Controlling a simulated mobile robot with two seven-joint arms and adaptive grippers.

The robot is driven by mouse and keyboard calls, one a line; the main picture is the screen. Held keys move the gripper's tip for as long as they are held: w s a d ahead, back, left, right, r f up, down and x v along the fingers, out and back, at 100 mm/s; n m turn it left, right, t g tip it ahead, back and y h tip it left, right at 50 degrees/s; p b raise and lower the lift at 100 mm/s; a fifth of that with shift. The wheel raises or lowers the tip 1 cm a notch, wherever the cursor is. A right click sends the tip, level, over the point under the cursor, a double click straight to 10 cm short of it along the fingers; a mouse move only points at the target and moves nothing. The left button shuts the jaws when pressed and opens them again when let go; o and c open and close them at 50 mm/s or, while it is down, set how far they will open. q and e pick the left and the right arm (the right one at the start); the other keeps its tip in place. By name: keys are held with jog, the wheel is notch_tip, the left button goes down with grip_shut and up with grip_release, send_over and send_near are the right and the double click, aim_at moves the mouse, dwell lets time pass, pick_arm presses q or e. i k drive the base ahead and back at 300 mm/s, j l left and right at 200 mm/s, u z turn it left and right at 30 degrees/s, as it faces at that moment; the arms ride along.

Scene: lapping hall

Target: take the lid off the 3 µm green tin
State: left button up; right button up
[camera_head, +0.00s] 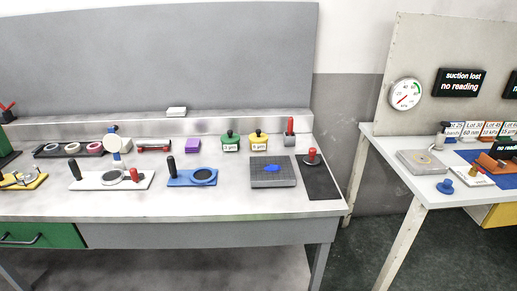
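The green tin (230,143) stands at the back of the long lapping bench, right of the middle. It carries a white label that seems to read 3 µm. A green lid with a dark knob (230,133) sits on top of it. A yellow tin (258,142) with a similar lid and a label stands close to its right, a small gap apart. Neither of my grippers is in view.
A purple block (193,146) lies left of the green tin. In front are a blue base with a dark disc (204,177) and a grey plate (273,182) with blue on it. A grey holder with a red handle (290,138) stands right. A second table (430,194) is beyond a gap.

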aim_at(231, 138)
jog(key=i+j, duration=0.15)
jog(key=i+j+z, duration=0.3)
jog(key=i+j, duration=0.15)
jog(key=i+j+z, duration=0.3)
jog(key=i+j, duration=0.2)
